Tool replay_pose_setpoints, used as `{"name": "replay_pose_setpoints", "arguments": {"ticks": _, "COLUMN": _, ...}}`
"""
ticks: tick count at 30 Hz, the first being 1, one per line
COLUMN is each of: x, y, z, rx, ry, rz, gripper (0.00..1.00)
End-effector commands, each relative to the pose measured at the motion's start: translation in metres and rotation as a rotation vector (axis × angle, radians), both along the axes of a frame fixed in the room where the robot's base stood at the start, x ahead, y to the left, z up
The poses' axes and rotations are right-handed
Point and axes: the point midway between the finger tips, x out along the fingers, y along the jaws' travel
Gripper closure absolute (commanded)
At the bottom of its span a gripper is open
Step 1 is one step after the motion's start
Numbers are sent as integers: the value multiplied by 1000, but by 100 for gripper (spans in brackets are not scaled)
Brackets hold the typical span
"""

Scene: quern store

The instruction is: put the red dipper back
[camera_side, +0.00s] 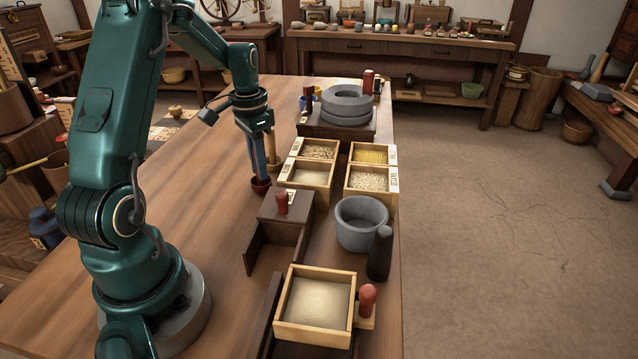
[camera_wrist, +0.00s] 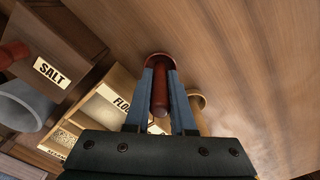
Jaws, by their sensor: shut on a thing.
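My gripper (camera_side: 261,172) points down over the table, left of the grain boxes, and is shut on the red dipper (camera_side: 261,187). In the wrist view the blue fingers (camera_wrist: 160,72) close on both sides of the dipper's red handle (camera_wrist: 160,95), with its cup (camera_wrist: 159,57) at the fingertips. The cup is at or just above the tabletop; I cannot tell if it touches. A tan wooden dipper (camera_side: 273,147) stands upright close behind my gripper; its cup also shows in the wrist view (camera_wrist: 197,99).
The flour box (camera_side: 310,184) is right of the dipper. A dark salt box (camera_side: 272,203) with a red knob is in front. A grey mortar (camera_side: 361,226), a black pestle (camera_side: 380,254) and a stone quern (camera_side: 347,106) stand further right. The table's left is clear.

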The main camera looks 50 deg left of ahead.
Motion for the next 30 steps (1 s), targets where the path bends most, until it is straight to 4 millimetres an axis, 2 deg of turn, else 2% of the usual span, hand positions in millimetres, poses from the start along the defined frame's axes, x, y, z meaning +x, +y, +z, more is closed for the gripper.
{"name": "replay_pose_setpoints", "arguments": {"ticks": 12, "x": 0, "y": 0, "z": -7, "rx": 0, "ry": 0, "rz": 0, "gripper": 100}}
{"name": "replay_pose_setpoints", "arguments": {"ticks": 13, "x": 0, "y": 0, "z": -7, "rx": 0, "ry": 0, "rz": 0, "gripper": 74}}
{"name": "replay_pose_setpoints", "arguments": {"ticks": 15, "x": 0, "y": 0, "z": -7, "rx": 0, "ry": 0, "rz": 0, "gripper": 48}}
{"name": "replay_pose_setpoints", "arguments": {"ticks": 25, "x": 0, "y": 0, "z": -5, "rx": 1, "ry": -1, "rz": 0, "gripper": 48}}
{"name": "replay_pose_setpoints", "arguments": {"ticks": 30, "x": 1, "y": 1, "z": 10, "rx": 5, "ry": -5, "rz": 0, "gripper": 48}}
